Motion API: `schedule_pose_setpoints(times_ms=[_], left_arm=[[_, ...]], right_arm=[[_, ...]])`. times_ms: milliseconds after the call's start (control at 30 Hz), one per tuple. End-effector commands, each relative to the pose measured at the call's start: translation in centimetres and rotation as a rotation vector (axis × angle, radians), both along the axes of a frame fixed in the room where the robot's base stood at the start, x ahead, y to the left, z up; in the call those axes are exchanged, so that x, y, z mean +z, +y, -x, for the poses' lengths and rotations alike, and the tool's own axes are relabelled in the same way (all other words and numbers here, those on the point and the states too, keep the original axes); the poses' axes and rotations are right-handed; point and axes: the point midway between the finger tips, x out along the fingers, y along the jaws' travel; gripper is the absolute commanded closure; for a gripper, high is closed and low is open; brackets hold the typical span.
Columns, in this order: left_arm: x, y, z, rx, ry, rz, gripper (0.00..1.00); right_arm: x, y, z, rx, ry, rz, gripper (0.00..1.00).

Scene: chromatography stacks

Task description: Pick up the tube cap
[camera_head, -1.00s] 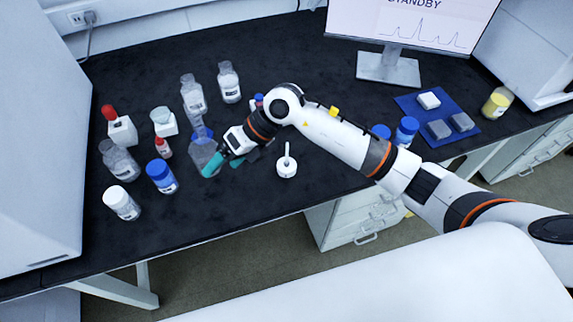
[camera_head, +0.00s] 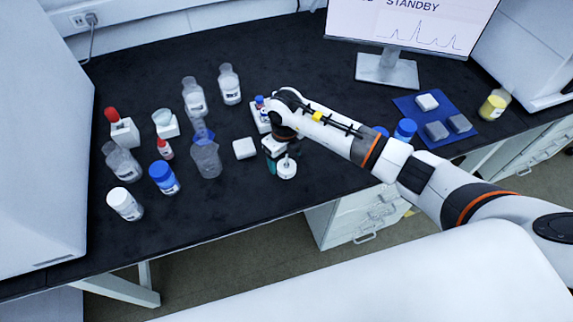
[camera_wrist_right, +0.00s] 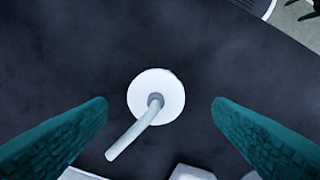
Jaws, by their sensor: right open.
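The tube cap (camera_head: 287,170) is white and round, with a thin pale tube rising from it. It rests on the black bench near the front edge. My right gripper (camera_head: 279,167) is over it, pointing down. In the right wrist view, the cap (camera_wrist_right: 172,103) lies between the two teal fingers of the right gripper (camera_wrist_right: 160,103), with a gap on each side. The gripper is open and empty. The cap's tube leans toward the bottom of that view. The wrist partly covers the space behind the cap in the head view. My left gripper is not in view.
A white block (camera_head: 244,148) and a clear open container (camera_head: 206,160) stand left of the gripper. Several bottles stand further left, including a blue-capped one (camera_head: 163,177). A blue mat (camera_head: 435,108) with small blocks lies right. The bench before the cap is clear.

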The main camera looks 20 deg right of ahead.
Motion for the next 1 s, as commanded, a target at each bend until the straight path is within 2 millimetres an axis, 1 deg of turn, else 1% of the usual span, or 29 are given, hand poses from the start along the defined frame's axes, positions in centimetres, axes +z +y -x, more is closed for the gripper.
schedule_pose_setpoints(times_ms=[33, 100, 233, 333, 533, 567, 600, 833, 867, 1000], left_arm=[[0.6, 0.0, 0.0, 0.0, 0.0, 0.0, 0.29], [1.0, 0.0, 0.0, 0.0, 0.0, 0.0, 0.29], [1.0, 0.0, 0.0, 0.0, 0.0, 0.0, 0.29], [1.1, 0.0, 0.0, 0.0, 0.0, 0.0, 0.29], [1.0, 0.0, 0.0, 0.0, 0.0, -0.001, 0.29], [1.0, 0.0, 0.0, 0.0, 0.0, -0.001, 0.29], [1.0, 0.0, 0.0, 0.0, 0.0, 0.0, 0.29], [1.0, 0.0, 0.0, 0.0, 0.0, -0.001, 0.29], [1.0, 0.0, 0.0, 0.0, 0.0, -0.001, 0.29], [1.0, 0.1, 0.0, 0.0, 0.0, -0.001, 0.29]], right_arm=[[-0.6, -0.2, 0.1, -0.003, 0.006, 0.002, 0.25], [-1.8, -0.3, 0.0, -0.002, 0.006, 0.001, 0.25], [-3.5, -0.3, -0.1, -0.001, 0.004, -0.001, 0.25], [-4.1, -0.3, -0.1, -0.001, 0.001, 0.0, 0.25], [-4.1, -0.3, -0.2, 0.0, 0.0, 0.0, 0.25], [-4.1, -0.3, -0.2, 0.0, 0.0, 0.0, 0.28], [-4.1, -0.4, -0.2, 0.0, 0.0, 0.0, 0.34], [-4.1, -0.4, -0.2, 0.0, 0.0, 0.0, 0.72], [-4.1, -0.3, -0.2, 0.0, 0.0, 0.0, 0.74], [-4.0, -0.4, -0.2, 0.0, 0.0, 0.0, 0.74]])
